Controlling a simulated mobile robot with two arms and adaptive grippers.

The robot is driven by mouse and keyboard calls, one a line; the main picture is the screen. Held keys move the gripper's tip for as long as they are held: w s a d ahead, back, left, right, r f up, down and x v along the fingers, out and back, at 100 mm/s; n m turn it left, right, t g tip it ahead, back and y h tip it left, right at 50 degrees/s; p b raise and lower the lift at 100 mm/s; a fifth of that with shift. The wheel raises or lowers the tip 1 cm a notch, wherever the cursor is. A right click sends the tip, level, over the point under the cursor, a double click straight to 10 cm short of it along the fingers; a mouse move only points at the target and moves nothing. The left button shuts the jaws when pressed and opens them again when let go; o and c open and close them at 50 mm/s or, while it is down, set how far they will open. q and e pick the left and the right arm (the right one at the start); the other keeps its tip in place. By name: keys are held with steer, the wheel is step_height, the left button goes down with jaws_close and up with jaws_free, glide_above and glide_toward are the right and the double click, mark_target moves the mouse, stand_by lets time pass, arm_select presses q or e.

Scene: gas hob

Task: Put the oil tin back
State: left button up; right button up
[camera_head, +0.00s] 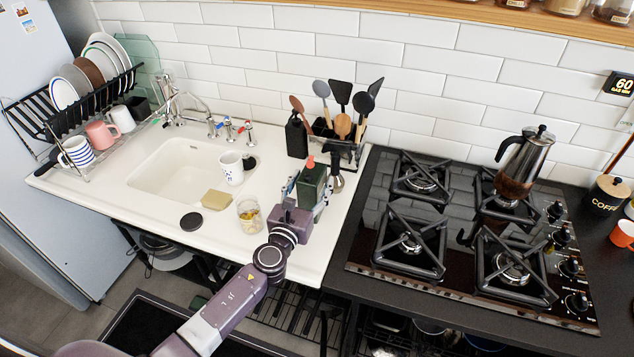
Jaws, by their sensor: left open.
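The oil tin (312,179) is dark green with a red cap. It stands upright on the right part of the white sink counter, in front of the utensil holder. My left gripper (307,193) is open, with its fingers on either side of the tin. The lower front of the tin is hidden by the gripper, and I cannot tell whether the fingers touch it. My right gripper is not in view.
A glass jar (249,215), a sponge (215,200) and a white mug (231,168) are to the left. The gas hob (460,235) with a moka pot (523,163) is to the right.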

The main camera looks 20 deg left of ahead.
arm_select(q)
steer(key=shift+r, duration=0.1)
steer(key=shift+r+p, duration=0.25)
steer(key=shift+p, duration=0.1)
steer(key=s+b, duration=0.1)
steer(key=s, duration=1.1)
steer(key=shift+a, duration=0.15)
steer(key=shift+c, duration=0.3)
stand_by(0.9)
